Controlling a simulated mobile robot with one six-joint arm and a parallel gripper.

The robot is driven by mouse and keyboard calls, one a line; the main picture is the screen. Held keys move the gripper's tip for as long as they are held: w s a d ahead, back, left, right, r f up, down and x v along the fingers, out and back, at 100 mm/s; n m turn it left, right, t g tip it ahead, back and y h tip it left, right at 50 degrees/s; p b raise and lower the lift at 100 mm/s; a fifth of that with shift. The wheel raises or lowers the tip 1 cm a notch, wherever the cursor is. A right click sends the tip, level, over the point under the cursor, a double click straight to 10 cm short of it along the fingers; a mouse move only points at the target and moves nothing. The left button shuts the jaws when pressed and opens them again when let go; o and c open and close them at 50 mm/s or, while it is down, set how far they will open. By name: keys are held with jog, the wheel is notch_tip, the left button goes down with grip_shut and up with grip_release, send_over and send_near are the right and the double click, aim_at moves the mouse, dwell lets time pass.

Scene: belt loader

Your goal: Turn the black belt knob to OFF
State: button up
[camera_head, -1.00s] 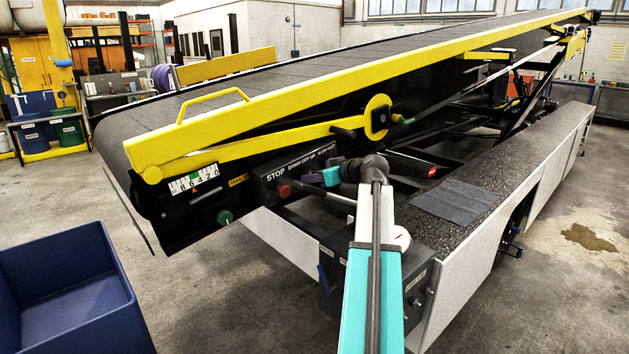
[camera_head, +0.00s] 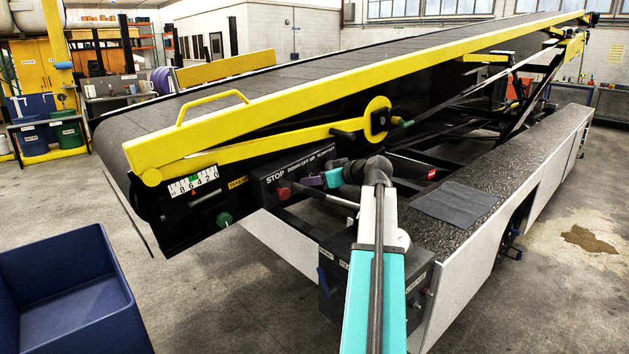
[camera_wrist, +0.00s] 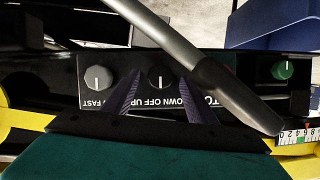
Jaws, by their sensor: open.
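The black belt knob (camera_wrist: 161,78) shows in the wrist view on a dark panel, at the DOWN OFF UP label, which appears upside down. Its white mark runs roughly up and down in the picture, in line with OFF; which end is the pointer is too small to tell. My gripper (camera_wrist: 160,88) is open, with one purple finger on each side of the knob and gaps between. Contact cannot be told. In the head view my gripper (camera_head: 322,179) is at the control panel (camera_head: 268,184) and hides the knob.
A grey knob (camera_wrist: 97,79) at SLOW FAST sits beside the black one. A grey bar with a dark grip (camera_wrist: 237,97) crosses close by and covers part of STOP. A green knob (camera_head: 224,219) and a blue bin (camera_head: 75,290) are to the left.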

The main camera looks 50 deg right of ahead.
jog(key=d+b+v, duration=0.1)
jog(key=v, duration=1.1)
jog(key=shift+s+a, duration=0.35)
jog(key=shift+a, duration=0.2)
